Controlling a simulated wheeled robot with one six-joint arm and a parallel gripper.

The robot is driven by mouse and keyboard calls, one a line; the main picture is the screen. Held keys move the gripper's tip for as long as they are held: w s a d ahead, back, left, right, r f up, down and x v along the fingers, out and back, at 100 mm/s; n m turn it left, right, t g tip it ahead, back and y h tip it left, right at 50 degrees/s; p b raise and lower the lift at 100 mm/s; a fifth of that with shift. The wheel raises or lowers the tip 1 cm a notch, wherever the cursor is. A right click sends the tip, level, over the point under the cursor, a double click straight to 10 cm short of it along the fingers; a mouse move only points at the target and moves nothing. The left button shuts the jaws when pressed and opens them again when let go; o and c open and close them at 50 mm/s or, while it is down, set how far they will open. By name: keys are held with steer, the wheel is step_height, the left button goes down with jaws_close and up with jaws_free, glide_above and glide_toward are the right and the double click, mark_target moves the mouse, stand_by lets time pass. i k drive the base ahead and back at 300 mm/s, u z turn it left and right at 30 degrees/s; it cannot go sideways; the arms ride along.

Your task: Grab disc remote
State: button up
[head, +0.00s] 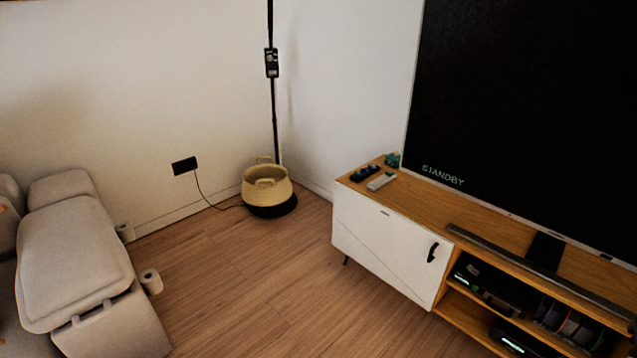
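A small light grey remote (381,182) lies on the left end of the wooden top of the TV cabinet (485,225). A dark remote or controller with coloured spots (366,173) lies just behind and left of it. I cannot tell from this view which of them is the disc remote. A small teal object (393,160) stands behind them by the TV's edge. My gripper is not in view.
A large TV (530,110) reading "STANDBY" and a soundbar (540,269) stand on the cabinet. A woven basket (266,186) sits by the lamp pole (274,110) in the corner. A grey sofa (75,260) is at left. The wooden floor (245,290) between is clear.

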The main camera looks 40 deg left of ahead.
mark_target(380, 182)
steer(key=u, duration=1.85)
steer(key=i, duration=1.25)
steer(key=u, duration=0.5)
steer(key=i, duration=1.25)
steer(key=z, duration=1.2)
steer(key=i, duration=0.95)
steer(key=z, duration=0.85)
